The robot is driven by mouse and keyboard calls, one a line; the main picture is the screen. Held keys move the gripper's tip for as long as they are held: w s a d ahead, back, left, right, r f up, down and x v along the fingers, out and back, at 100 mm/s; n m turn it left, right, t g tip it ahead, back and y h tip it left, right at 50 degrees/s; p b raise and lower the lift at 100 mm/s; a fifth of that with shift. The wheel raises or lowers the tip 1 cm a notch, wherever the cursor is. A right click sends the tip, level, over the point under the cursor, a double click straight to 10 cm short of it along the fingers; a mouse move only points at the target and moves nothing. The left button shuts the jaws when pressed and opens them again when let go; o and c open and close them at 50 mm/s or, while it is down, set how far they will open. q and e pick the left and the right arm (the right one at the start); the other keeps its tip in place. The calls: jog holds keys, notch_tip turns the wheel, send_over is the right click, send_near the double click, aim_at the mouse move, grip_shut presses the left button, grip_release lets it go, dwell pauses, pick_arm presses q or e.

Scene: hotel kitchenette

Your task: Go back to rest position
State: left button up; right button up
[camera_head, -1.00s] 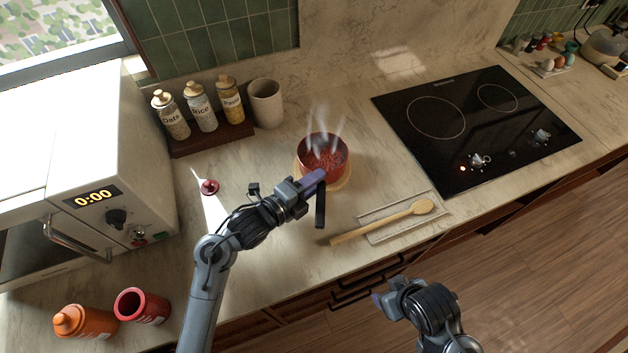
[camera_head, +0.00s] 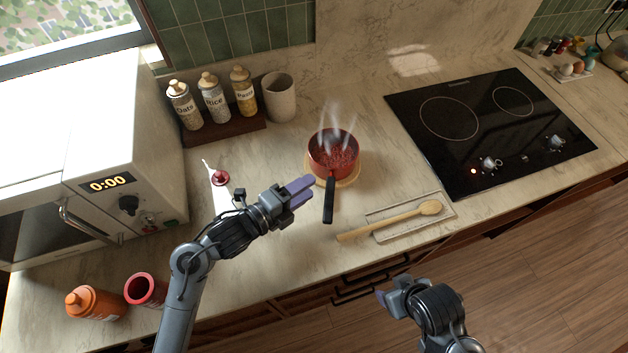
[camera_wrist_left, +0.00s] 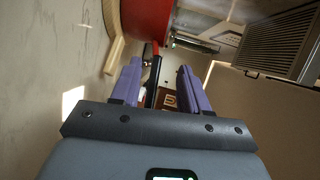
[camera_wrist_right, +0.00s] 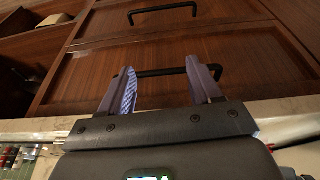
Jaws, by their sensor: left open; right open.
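My left gripper (camera_head: 300,190) is open and empty above the counter, just left of the black handle of a red saucepan (camera_head: 322,165). The steaming pan stands on a round wooden trivet (camera_head: 352,178). In the left wrist view the pan (camera_wrist_left: 147,18) is at the top, and its black handle (camera_wrist_left: 152,92) shows between and beyond the purple fingers (camera_wrist_left: 160,85). My right gripper (camera_head: 385,300) is low, in front of the counter edge. In the right wrist view its fingers (camera_wrist_right: 165,88) are apart and empty, facing wooden drawer fronts with black handles (camera_wrist_right: 165,72).
A wooden spoon (camera_head: 385,222) lies on a clear rest (camera_head: 452,212) right of the pan handle. A black cooktop (camera_head: 470,150) is further right. Jars (camera_head: 213,100) and a cup (camera_head: 279,98) stand behind. A microwave (camera_head: 130,130), orange bottle (camera_head: 95,303) and red canister (camera_head: 145,290) are at left.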

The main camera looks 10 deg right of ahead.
pick_arm(q)
jog(key=shift+s+a+r, duration=0.1)
jog(key=shift+s+a, duration=0.15)
jog(key=shift+a, duration=0.2)
